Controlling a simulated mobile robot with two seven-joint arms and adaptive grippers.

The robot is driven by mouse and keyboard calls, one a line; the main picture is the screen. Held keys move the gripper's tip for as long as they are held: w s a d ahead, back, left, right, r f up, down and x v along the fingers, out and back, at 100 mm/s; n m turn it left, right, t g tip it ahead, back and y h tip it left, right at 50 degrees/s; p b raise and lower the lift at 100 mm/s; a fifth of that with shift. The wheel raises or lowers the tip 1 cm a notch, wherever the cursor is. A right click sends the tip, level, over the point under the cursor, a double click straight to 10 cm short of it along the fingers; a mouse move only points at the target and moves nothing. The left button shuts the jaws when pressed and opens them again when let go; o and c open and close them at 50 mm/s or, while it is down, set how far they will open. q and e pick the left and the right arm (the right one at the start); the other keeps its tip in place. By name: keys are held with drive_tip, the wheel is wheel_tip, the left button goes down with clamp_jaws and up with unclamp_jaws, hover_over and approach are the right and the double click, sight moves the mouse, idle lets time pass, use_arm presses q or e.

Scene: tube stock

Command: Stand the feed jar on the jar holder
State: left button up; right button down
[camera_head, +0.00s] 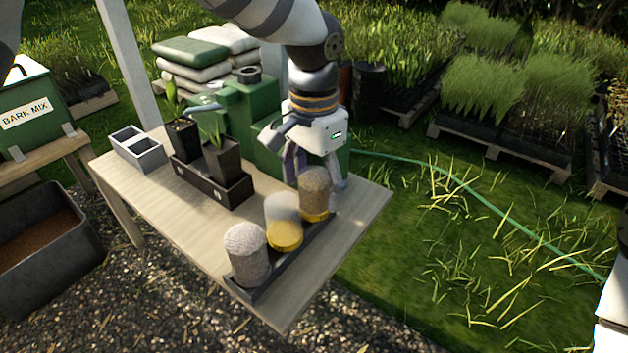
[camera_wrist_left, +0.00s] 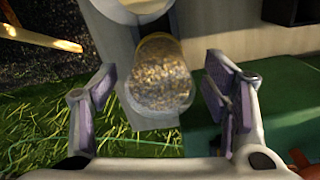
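Three jars stand in a row on a long dark tray (camera_head: 271,283), which looks like the jar holder, at the table's near right end. The near jar (camera_head: 247,257) is speckled grey, the middle jar (camera_head: 284,228) is pale above and yellow below, and the far jar (camera_head: 315,192) is brown and speckled with yellow at its base. I cannot tell which is the feed jar. In the left wrist view, a speckled jar (camera_wrist_left: 160,78) lies ahead between the spread fingers (camera_wrist_left: 165,100), with gaps on both sides.
A black planter tray (camera_head: 213,184) with dark plant pots stands left of the jars. A grey two-part box (camera_head: 138,150) is farther left. A green block-like stand (camera_head: 240,110) rises at the back. The table (camera_head: 190,222) is bare at front left.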

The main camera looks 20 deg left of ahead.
use_arm(q)
wheel_tip(320, 180, up, 12)
idle(0.4)
